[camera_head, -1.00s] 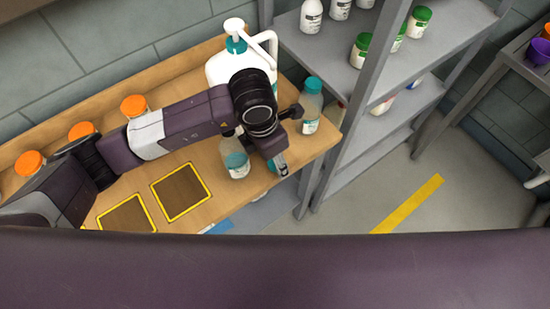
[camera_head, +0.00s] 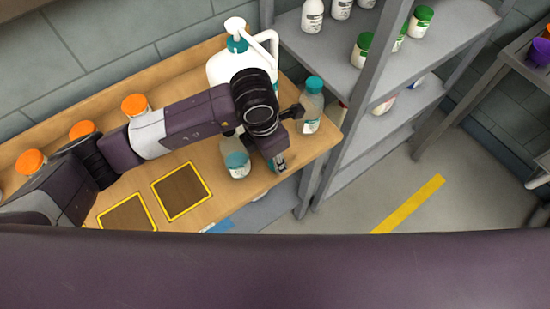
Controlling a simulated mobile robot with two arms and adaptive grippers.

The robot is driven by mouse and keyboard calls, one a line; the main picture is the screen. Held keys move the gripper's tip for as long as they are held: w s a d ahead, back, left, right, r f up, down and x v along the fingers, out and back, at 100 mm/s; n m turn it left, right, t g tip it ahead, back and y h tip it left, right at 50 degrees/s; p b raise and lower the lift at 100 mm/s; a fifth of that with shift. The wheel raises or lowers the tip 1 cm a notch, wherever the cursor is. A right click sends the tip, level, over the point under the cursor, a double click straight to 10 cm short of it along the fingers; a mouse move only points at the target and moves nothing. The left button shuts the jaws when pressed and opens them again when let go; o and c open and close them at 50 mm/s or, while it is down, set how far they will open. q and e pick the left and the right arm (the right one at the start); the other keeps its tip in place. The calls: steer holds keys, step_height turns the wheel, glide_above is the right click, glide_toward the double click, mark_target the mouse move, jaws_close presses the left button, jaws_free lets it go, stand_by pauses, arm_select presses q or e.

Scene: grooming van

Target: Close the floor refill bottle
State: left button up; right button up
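A clear bottle (camera_head: 236,158) with a teal label stands on the wooden bench, just left of my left gripper. Its top is partly behind my arm, and I see no cap on it. My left gripper (camera_head: 278,162) points down near the bench's front right edge. A small teal piece, which looks like a cap (camera_head: 279,158), shows between its fingertips, and the fingers look shut on it. The gripper is beside the bottle, not over it. My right gripper is not in view.
A teal-capped bottle (camera_head: 311,103) stands at the bench's right end. A white pump jug (camera_head: 228,66) is behind my wrist. Orange-lidded jars (camera_head: 134,105) line the back left. Yellow-framed dark squares (camera_head: 181,191) lie in front. A grey shelf (camera_head: 345,75) stands right.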

arm_select(q)
step_height(320, 180, up, 20)
steer(key=b, duration=0.4)
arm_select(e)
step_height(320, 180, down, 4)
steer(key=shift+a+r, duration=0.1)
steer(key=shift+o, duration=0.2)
